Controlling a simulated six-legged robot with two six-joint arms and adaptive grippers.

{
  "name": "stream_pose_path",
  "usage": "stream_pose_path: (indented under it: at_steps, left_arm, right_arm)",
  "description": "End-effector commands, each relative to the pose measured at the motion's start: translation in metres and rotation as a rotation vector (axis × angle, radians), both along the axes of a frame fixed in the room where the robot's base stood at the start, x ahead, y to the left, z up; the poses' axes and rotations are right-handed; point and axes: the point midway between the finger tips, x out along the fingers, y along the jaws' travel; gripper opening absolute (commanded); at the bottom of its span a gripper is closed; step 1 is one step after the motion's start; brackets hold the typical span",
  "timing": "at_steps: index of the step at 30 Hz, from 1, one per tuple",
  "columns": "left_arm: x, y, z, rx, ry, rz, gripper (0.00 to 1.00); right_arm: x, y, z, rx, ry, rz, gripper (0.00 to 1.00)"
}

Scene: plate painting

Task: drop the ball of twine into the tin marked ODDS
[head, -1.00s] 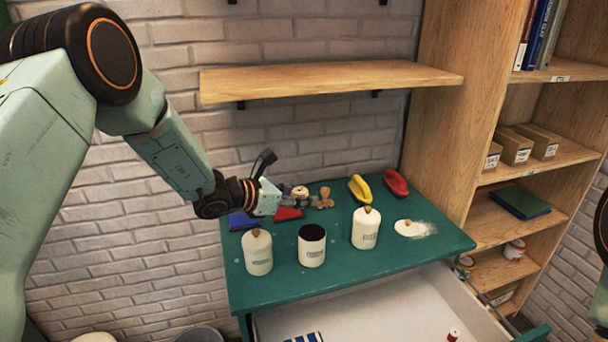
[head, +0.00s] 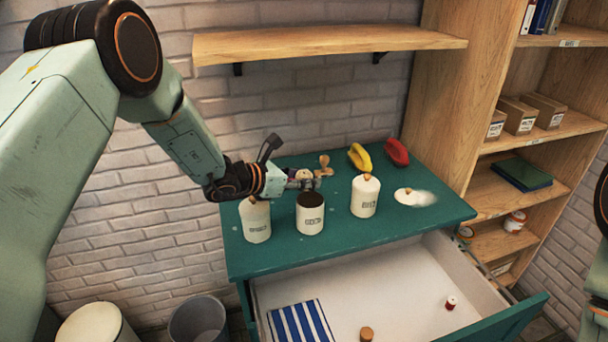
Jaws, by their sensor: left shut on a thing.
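My left gripper (head: 308,183) is shut on a small beige round thing, apparently the ball of twine (head: 303,174), mostly covered by the fingers. It is just above and behind an open cream tin (head: 311,222) with a dark mouth. A lidded cream tin (head: 257,226) stands to the left and another lidded tin (head: 364,199) to the right. All three stand upright on the green table (head: 400,225). Their labels are too small to read. A loose white lid (head: 409,197) with a knob lies right of the tins. My right gripper is out of view.
A wooden stamp (head: 324,165), a yellow boat-shaped thing (head: 359,157) and a red one (head: 397,152) are at the back. A wooden shelf (head: 330,41) hangs above. The drawer (head: 390,290) is open, holding a striped cloth (head: 299,324) and a red-and-white spool (head: 450,303).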

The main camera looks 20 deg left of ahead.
Motion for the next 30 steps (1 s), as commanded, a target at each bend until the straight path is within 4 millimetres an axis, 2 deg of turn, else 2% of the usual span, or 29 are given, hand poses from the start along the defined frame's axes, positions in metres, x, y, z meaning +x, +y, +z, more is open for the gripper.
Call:
stream_pose_path:
  at_steps: [4, 5, 13, 25, 30]
  left_arm:
    - [0.0, 0.0, 0.002, 0.0, -0.002, 0.001, 0.03]
    - [0.0, 0.0, 0.002, 0.0, -0.002, 0.001, 0.4]
    - [0.0, 0.0, 0.001, 0.0, -0.001, 0.0, 0.63]
    - [-0.003, 0.004, 0.004, -0.001, -0.001, 0.002, 0.65]
    - [-0.021, 0.018, 0.014, -0.003, -0.001, 0.004, 0.65]
  right_arm:
    - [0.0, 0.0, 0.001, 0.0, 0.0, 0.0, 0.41]
    - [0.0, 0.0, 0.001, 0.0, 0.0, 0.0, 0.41]
    - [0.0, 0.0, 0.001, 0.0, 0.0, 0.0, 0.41]
    - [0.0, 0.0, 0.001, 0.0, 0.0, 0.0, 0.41]
    - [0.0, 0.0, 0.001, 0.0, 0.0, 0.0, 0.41]
